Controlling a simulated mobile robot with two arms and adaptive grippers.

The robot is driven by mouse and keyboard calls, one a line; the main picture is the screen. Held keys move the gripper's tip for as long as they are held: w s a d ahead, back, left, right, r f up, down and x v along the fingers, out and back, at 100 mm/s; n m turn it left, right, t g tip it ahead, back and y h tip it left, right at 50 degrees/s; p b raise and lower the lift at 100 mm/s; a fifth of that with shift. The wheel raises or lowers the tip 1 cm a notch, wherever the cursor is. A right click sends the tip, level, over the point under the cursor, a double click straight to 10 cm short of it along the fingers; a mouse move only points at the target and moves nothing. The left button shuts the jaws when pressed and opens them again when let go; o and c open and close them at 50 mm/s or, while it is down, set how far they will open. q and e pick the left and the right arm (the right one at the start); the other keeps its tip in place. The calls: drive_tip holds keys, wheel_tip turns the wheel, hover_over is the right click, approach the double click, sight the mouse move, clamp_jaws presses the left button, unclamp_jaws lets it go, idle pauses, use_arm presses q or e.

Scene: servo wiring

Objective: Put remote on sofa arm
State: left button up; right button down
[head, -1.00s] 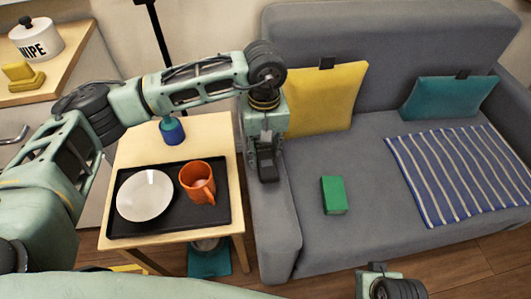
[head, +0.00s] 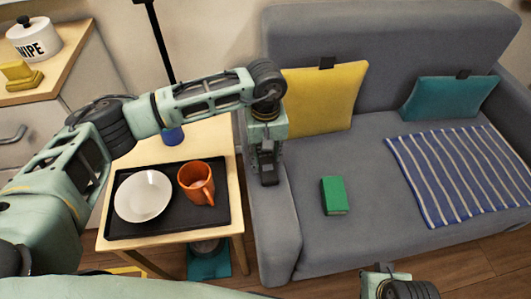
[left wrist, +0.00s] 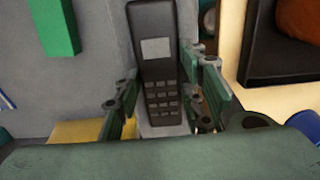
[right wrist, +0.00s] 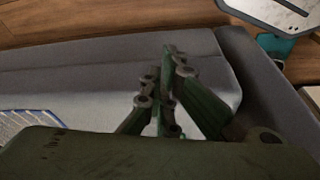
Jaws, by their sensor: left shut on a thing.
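The remote (left wrist: 158,70) is dark, with a grey screen and rows of keys. My left gripper (head: 267,158) is shut on it, with a finger on each side in the left wrist view (left wrist: 163,98). In the head view the remote (head: 269,177) shows below the gripper, over the grey sofa arm (head: 272,232). I cannot tell whether it touches the arm's top. My right gripper (right wrist: 160,80) is empty, its fingers drawn together, in front of the sofa; part of it shows at the head view's bottom edge.
A green book (head: 334,196) lies on the sofa seat beside the arm. A yellow cushion (head: 325,98), a teal cushion (head: 452,97) and a striped blanket (head: 460,172) are also there. Left of the arm, a side table holds a black tray (head: 180,218) with a plate (head: 143,196) and orange mug (head: 196,183).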

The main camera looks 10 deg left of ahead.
sight(265, 157)
use_arm(q)
drive_tip(key=o, duration=1.2)
use_arm(e)
drive_tip(key=shift+r, duration=0.45)
use_arm(q)
wheel_tip(265, 157, up, 12)
drive_tip(key=p, duration=0.1)
use_arm(e)
drive_tip(key=x, duration=0.2)
drive_tip(key=s+x, duration=0.1)
drive_tip(key=x, duration=0.2)
drive_tip(key=shift+f, duration=0.45)
